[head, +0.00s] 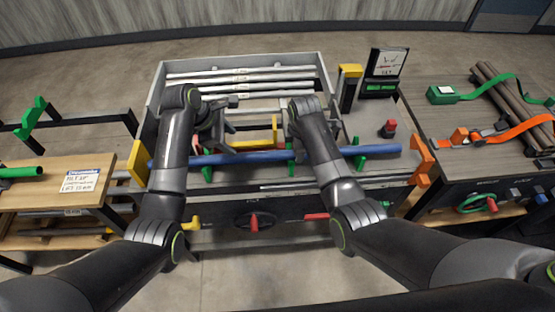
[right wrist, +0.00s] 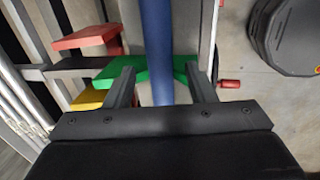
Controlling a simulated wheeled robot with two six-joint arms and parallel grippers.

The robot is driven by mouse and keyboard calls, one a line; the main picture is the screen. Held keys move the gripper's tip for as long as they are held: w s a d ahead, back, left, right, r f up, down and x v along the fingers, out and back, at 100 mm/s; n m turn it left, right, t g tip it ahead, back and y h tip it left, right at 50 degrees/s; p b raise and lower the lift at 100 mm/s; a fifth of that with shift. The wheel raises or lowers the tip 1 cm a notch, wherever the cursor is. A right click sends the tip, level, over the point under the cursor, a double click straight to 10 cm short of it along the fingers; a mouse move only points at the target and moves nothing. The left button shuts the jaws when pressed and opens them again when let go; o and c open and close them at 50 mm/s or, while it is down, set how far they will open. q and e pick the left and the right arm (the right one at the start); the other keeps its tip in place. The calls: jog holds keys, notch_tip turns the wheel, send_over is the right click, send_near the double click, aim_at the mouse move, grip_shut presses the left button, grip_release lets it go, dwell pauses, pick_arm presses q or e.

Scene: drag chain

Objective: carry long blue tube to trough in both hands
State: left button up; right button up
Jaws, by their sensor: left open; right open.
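The long blue tube (head: 250,157) lies level across several green supports (head: 361,162) along the front of the workbench. A grey-walled trough (head: 157,92) stands behind it, holding several pale tubes. My left gripper (head: 222,146) is open above and just behind the left part of the tube; its fingertips are partly hidden. My right gripper (head: 294,143) is over the tube's middle, mostly hidden by my forearm. In the right wrist view its open fingers (right wrist: 161,86) stand on either side of the blue tube (right wrist: 157,45), over a green support (right wrist: 132,72). I see no contact.
A red button (head: 389,128) and a small display (head: 384,72) stand to the right. Side tables hold a green tube (head: 22,172) and brown rods (head: 505,92).

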notch_tip(320, 180, up, 9)
jog(key=s, duration=0.2)
jog(key=shift+f, duration=0.1)
dwell(0.5)
